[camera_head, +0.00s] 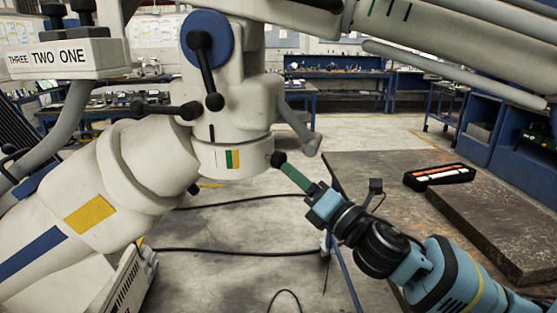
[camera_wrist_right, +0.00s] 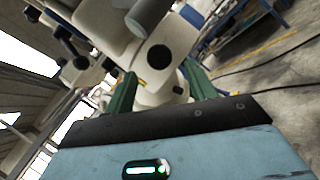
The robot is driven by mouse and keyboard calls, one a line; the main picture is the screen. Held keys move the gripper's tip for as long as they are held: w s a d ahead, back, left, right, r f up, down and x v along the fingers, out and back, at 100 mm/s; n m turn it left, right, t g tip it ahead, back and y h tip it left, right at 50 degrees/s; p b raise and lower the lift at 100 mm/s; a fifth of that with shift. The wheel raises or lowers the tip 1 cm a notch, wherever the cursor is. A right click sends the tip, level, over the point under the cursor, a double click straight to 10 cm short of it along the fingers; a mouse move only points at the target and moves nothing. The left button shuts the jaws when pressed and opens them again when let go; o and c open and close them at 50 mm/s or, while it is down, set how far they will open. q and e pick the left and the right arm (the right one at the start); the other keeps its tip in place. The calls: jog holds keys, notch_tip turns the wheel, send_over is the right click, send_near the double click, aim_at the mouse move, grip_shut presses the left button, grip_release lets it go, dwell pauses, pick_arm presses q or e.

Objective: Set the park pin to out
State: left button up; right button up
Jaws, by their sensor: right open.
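The park pin appears to be the short pin with a black ball knob (camera_head: 278,158) on the side of the white collar (camera_head: 205,158), near a green and yellow mark (camera_head: 232,159). My right gripper (camera_head: 287,168) has green fingers and reaches up from the lower right, its tips close to the knob. In the right wrist view a round black knob (camera_wrist_right: 159,56) shows between the two green fingers, which stand apart; my right gripper (camera_wrist_right: 160,80) is open. I cannot tell whether a finger touches the knob. My left gripper is not in view.
The white microscope arm fills the left, with a blue disc and black levers (camera_head: 207,45). A block labelled THREE TWO ONE (camera_head: 70,57) is at upper left. A black tray (camera_head: 439,176) lies on a dark table (camera_head: 360,175) at right. Cables cross the floor.

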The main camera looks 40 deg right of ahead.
aim_at(282, 163)
jog(key=p+x, duration=0.1)
jog(key=x, duration=0.4)
jog(key=shift+r, duration=0.15)
jog(key=shift+x, duration=0.75)
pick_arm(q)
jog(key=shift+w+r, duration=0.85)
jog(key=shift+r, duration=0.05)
pick_arm(e)
jog(key=shift+c, duration=0.5)
